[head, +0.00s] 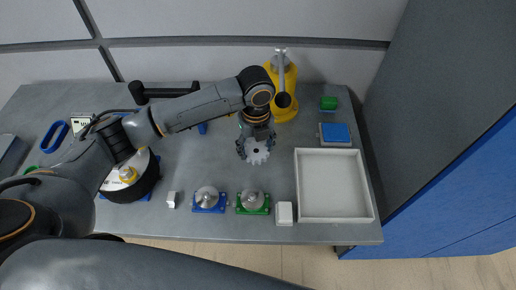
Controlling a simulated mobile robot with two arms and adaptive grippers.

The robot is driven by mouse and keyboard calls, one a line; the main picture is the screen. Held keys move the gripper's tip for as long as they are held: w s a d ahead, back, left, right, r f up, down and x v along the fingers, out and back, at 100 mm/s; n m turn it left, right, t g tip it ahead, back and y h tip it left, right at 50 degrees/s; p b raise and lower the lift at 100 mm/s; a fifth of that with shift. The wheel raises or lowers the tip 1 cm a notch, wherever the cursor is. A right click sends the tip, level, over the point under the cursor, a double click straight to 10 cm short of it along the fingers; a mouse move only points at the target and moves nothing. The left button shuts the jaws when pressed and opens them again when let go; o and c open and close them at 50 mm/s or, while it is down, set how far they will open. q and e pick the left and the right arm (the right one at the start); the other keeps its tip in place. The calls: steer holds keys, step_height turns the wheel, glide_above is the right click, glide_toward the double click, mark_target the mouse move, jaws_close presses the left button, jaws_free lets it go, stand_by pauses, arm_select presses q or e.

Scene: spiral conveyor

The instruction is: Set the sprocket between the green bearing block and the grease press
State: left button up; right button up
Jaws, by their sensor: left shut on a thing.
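My left gripper (256,141) comes in from the left and points down over the middle of the grey table. It is shut on the grey toothed sprocket (257,154), which has a small hole in its centre. The green bearing block (252,202), a metal dome on a green base, stands near the front edge, below the sprocket in the picture. The yellow machine with a lever at the back, which looks like the grease press (285,98), is partly hidden by my left wrist. I cannot tell the sprocket's height above the table. My right gripper is not in view.
A blue-based bearing block (208,201) stands left of the green one. A small white block (284,213) and a white tray (334,219) are at right. A blue-topped box (335,134) and a green item (328,103) are behind the tray. Bare table lies around the sprocket.

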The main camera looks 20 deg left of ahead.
mark_target(258, 146)
arm_select(q)
steer(key=w+f, duration=0.2)
steer(key=f, duration=0.1)
steer(key=shift+w+a, duration=0.15)
steer(key=shift+w, duration=0.1)
step_height(258, 146, down, 3)
steer(key=shift+w+p, duration=0.1)
steer(key=shift+p, duration=0.4)
steer(key=shift+f, duration=0.1)
steer(key=shift+f, duration=0.1)
steer(key=o, duration=1.2)
steer(key=shift+o, duration=0.2)
